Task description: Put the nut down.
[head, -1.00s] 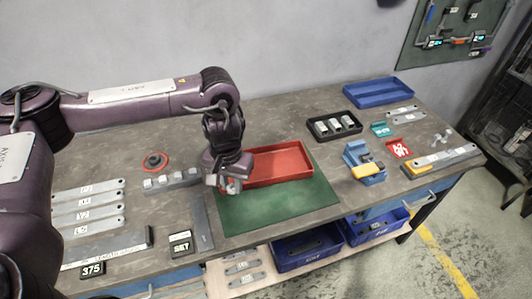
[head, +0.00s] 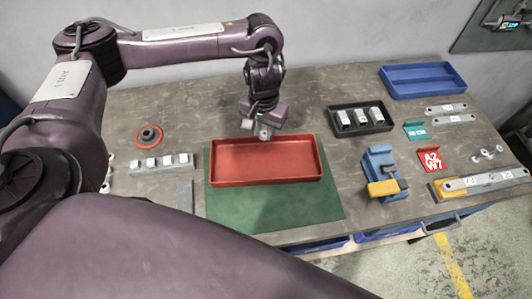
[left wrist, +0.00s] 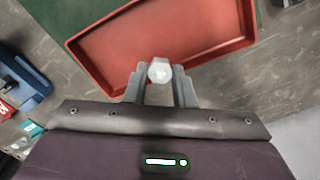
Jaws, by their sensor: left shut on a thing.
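My left gripper (head: 264,133) is shut on a pale hex nut. In the left wrist view the nut (left wrist: 160,71) sits between the tips of the two grey fingers (left wrist: 160,80). In the head view the gripper points down near the back rim of the red tray (head: 266,182). The tray also shows behind the nut in the left wrist view (left wrist: 205,28), and what shows of its floor is bare. The gap between nut and tray is hard to judge. My right gripper is not in view.
The tray lies on a green mat (head: 275,213). To its right are a black tray (head: 361,131) with three pale blocks and a blue fixture (head: 381,160). To its left is a row of blocks on a bar (head: 161,168). A blue tray (head: 428,94) stands at the back right.

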